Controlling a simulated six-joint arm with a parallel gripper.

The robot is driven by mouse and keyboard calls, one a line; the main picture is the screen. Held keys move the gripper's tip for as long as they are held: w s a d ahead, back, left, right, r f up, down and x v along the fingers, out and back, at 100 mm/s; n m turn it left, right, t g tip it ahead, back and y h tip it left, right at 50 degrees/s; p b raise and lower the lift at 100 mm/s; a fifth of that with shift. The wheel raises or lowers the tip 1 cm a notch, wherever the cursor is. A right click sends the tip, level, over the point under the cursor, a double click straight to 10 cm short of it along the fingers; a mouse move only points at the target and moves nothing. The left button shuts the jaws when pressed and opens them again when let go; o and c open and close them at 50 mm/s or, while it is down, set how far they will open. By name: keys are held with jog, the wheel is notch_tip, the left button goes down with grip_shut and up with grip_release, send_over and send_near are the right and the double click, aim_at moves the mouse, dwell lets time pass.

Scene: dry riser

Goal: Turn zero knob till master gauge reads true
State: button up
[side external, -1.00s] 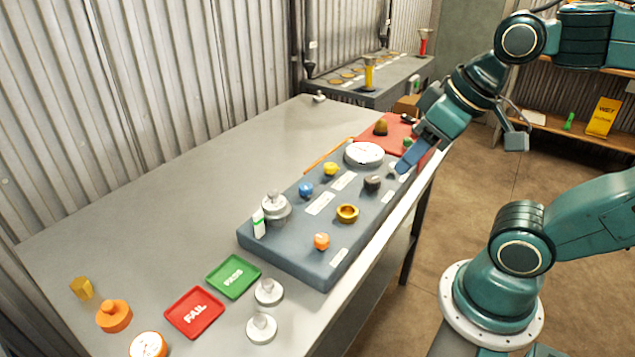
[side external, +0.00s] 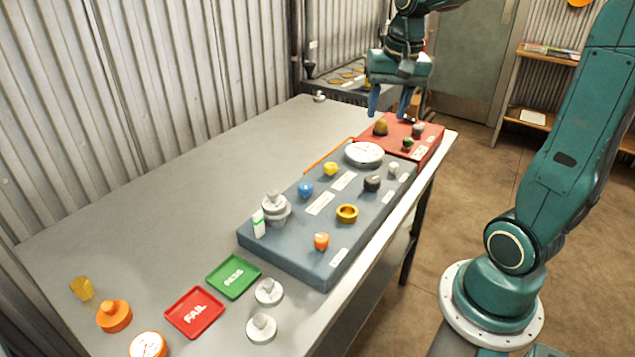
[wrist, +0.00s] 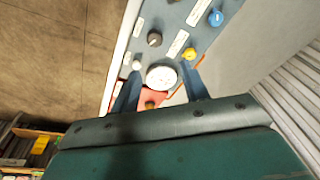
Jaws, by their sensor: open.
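The master gauge (side external: 364,154), a round white dial, sits at the far end of the grey-blue panel (side external: 290,262). It also shows in the wrist view (wrist: 161,77), between my fingers; its reading is too small to tell. A small white knob (side external: 394,168) stands right of the gauge and shows in the wrist view (wrist: 136,65); I cannot tell whether it is the zero knob. My gripper (side external: 389,112) is open and empty, pointing down above the red panel (side external: 428,142), behind the gauge. Its fingers (wrist: 160,88) also show in the wrist view.
The panel carries a black knob (side external: 372,183), a yellow knob (side external: 331,169), a blue knob (side external: 306,190), a brass ring (side external: 347,213) and an orange knob (side external: 321,241). The red panel bears an amber dome (side external: 381,127). A red FAIL tray (side external: 194,312) and green PASS tray (side external: 233,277) lie nearer.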

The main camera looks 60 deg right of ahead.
aim_at(394, 164)
jog(key=d+f+m+g, duration=0.1)
jog(key=d+f+m, duration=0.2)
jog(key=d, duration=0.3)
jog(key=w+d+f+m+g+y, duration=0.1)
jog(key=d+f+m, duration=0.2)
jog(key=d, duration=0.4)
jog(key=shift+w+d, duration=0.2)
notch_tip(394, 164, down, 14)
jog(key=shift+r, duration=0.1)
grip_shut()
dwell(0.3)
